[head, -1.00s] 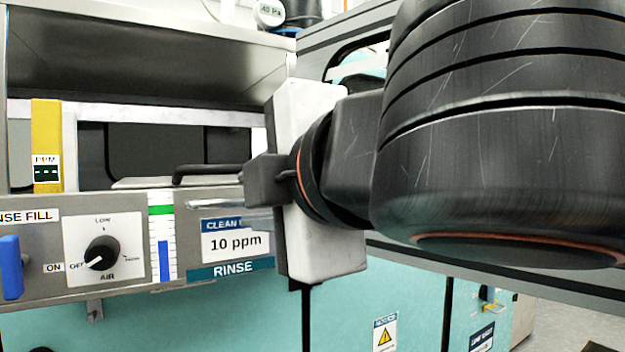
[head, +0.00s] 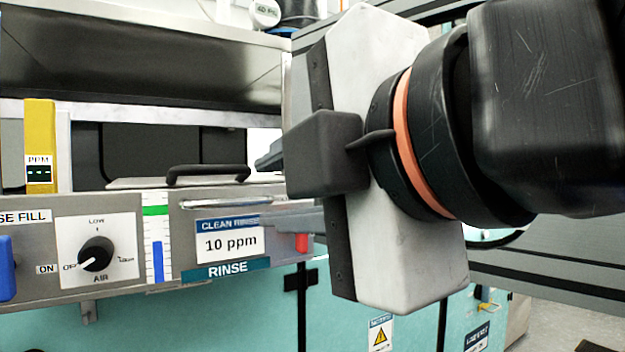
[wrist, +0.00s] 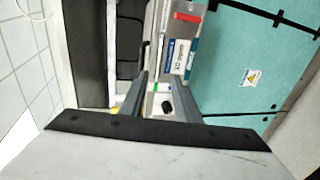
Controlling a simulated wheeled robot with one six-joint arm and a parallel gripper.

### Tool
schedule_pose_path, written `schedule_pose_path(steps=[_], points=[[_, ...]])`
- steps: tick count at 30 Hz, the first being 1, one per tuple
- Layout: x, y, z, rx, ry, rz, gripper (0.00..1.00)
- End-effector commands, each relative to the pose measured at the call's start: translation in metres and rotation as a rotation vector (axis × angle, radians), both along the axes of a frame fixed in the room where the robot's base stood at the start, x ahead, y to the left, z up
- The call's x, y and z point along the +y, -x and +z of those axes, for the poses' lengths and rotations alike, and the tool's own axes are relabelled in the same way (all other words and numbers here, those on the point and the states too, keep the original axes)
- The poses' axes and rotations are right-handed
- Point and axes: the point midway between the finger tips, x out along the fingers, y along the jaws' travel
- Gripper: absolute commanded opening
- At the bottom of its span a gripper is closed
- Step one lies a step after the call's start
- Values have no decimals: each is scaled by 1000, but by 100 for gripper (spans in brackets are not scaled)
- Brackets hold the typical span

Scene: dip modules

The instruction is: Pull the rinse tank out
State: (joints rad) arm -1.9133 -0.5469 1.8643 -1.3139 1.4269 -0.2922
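The rinse tank (head: 190,228) shows its grey metal front, with a blue RINSE label (head: 238,269) and a "CLEAN RINSE 10 ppm" card (head: 230,243). A slim silver bar (head: 225,204) runs above the card. A lid with a black handle (head: 208,171) lies on top. My gripper (head: 263,190) is open and empty, its two fingers apart near the right end of this front. In the wrist view, my gripper (wrist: 164,78) shows both fingers spread, with the labelled front (wrist: 180,50) beyond them. My gripper's body hides the tank's far right end.
A red tab (head: 302,242) sits by the lower finger. An AIR knob (head: 96,254), a blue lever (head: 7,268) and a yellow PPM meter (head: 40,148) are to the left. A metal hood (head: 140,55) overhangs the tank. Teal cabinet panels (head: 240,315) are below.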

Motion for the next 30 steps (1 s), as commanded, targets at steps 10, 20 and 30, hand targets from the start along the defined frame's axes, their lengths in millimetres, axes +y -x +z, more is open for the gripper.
schedule_pose_path(steps=[10, 20, 30], points=[[-11, 20, 5, 0, -1, 4, 29], [-18, 31, 7, 0, 0, 2, 29], [-19, 31, 7, 0, 0, 0, 29]])
